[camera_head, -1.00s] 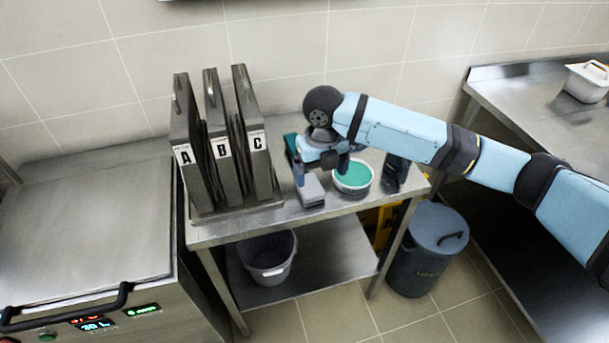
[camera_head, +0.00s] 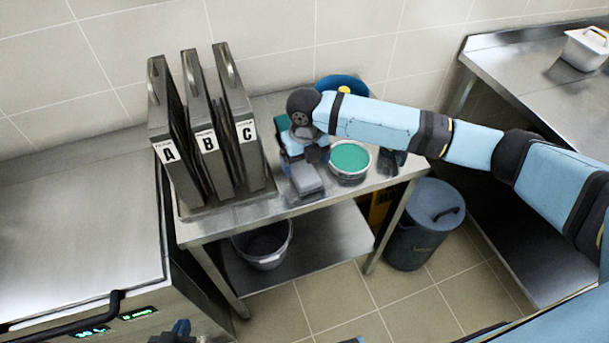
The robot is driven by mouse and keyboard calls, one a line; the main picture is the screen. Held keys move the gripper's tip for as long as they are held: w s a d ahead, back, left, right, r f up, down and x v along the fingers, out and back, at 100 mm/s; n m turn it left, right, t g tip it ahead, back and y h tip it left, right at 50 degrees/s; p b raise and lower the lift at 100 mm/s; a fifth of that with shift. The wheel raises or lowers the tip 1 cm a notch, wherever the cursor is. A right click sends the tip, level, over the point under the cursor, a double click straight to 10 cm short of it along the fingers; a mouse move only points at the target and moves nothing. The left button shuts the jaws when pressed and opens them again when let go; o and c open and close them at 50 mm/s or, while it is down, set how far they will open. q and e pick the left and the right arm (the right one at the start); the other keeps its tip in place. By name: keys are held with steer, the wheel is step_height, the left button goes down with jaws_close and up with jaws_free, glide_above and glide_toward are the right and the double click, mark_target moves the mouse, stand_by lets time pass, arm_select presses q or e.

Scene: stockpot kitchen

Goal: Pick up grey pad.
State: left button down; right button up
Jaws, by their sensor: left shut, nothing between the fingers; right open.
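The grey pad (camera_head: 307,180) lies on the steel side table (camera_head: 240,217), near its front edge, between the rack of lettered panels and a white tub with green contents (camera_head: 349,160). My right gripper (camera_head: 300,160) is low over the pad's back end, open. Its wrist and fingers hide part of the pad, and whether the fingers touch it I cannot tell. My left gripper (camera_head: 178,333) shows only as a small blue and dark tip at the bottom edge, shut and empty, far from the pad.
Tall steel panels marked A, B and C (camera_head: 205,140) stand close left of the pad. A green item (camera_head: 284,125) and a blue round thing (camera_head: 343,84) are behind my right wrist. A grey bucket (camera_head: 263,245) sits below; a lidded bin (camera_head: 423,225) stands right.

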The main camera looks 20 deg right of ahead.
mark_target(305, 172)
step_height(305, 172, down, 5)
steer(key=shift+a+f, duration=0.1)
steer(key=c, duration=1)
